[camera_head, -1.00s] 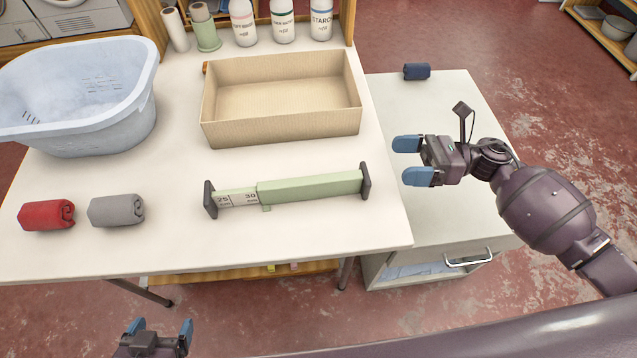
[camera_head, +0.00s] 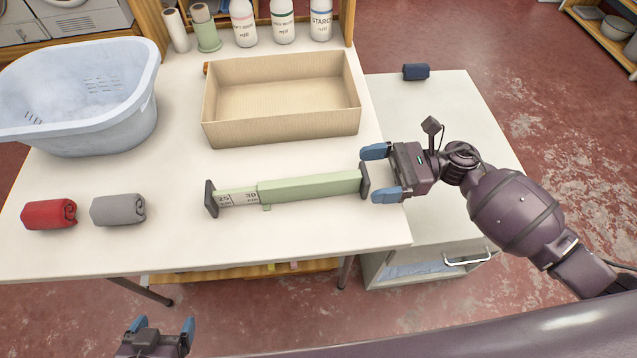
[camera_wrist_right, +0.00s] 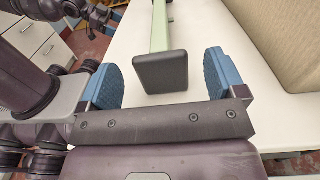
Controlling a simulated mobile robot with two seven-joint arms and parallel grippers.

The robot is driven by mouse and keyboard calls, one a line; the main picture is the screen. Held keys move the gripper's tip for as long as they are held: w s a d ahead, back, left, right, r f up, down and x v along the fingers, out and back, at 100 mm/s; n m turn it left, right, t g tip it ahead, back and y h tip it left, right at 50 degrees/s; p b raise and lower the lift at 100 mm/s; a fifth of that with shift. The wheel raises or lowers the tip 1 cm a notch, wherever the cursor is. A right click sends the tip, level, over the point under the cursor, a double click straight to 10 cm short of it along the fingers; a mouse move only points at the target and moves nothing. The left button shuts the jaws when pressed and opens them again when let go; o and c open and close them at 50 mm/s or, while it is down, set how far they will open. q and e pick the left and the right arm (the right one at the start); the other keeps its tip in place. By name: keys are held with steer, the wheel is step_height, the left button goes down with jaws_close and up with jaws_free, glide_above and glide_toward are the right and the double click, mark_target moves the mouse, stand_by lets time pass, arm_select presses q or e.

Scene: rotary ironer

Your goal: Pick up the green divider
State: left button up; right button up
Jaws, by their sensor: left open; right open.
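The green divider (camera_head: 310,188) lies across the front part of the white table, a long bar with a dark pad at each end and a scale with printed numbers on its left part. My right gripper (camera_head: 376,173) is open at the divider's right end. In the right wrist view the dark end pad (camera_wrist_right: 161,72) sits between the two blue fingertips (camera_wrist_right: 163,78), with a gap on each side. My left gripper (camera_head: 161,330) is open and empty at the bottom edge, in front of the table and away from the divider.
An open cardboard box (camera_head: 282,125) stands behind the divider. A blue laundry basket (camera_head: 80,115) is at the left. A red roll (camera_head: 48,214) and a grey roll (camera_head: 118,210) lie left of the divider. A lower side cabinet (camera_head: 440,120) holds a dark blue roll (camera_head: 416,72).

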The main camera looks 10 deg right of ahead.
glide_toward(313, 187)
steer(key=shift+w+a+r, duration=0.1)
steer(key=shift+w+a, duration=0.1)
steer(key=shift+a, duration=0.35)
steer(key=shift+w+a+r, duration=0.1)
steer(key=shift+w+a, duration=0.15)
steer(key=shift+a, duration=0.35)
steer(key=shift+f, duration=0.1)
steer(key=shift+c, duration=0.4)
